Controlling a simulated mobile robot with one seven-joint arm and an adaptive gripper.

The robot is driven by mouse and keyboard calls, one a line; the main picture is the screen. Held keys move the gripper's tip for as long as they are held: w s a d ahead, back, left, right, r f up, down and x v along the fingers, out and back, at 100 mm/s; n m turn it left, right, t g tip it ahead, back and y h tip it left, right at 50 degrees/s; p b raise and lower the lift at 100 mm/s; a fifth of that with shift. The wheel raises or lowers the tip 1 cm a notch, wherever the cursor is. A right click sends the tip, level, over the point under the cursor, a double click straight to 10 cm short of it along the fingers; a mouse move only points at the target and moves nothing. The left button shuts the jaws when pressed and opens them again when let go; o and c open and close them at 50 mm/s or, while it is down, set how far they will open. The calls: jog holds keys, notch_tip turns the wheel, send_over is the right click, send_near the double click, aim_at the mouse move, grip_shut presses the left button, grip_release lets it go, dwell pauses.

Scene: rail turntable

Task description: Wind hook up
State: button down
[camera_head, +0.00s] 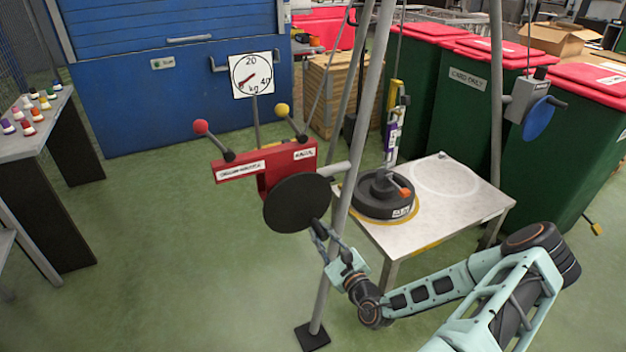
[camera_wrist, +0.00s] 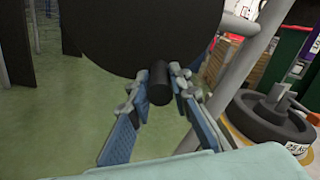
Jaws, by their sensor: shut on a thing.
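A black disc-shaped crank wheel (camera_head: 297,201) is mounted beside the red bracket on a grey tripod leg. My gripper (camera_head: 322,233) is at the wheel's lower right edge. In the wrist view, my gripper (camera_wrist: 160,88) is shut on the wheel's short black handle (camera_wrist: 159,84), with the dark wheel (camera_wrist: 140,35) filling the top.
A red bracket (camera_head: 268,168) carries one red-knobbed and one yellow-knobbed lever. Tripod legs (camera_head: 357,130) stand close to my arm. A white table (camera_head: 462,205) is at right, before green bins (camera_head: 460,110). A blue wheel (camera_head: 538,118) is on the right leg.

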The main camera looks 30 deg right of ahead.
jog(key=shift+a+f+m+p, duration=0.25)
jog(key=shift+a+m+p, duration=0.4)
jog(key=shift+a+m, duration=0.4)
jog(key=shift+a+f+m, duration=0.3)
jog(key=shift+a+m, duration=0.25)
jog(key=shift+a+r+m+p, duration=0.15)
jog(key=shift+a+m+p, duration=0.55)
jog(key=shift+m+p, duration=0.1)
jog(key=shift+a+m+p, duration=0.35)
jog(key=shift+a+m, duration=0.4)
jog(key=shift+m, duration=0.25)
jog(key=shift+a+r+m+p, duration=0.2)
jog(key=shift+a+m+p, duration=0.4)
jog(key=shift+m, duration=0.2)
jog(key=shift+a+r+m+p, duration=0.1)
jog(key=shift+a+m+p, duration=0.5)
jog(key=shift+m, duration=0.4)
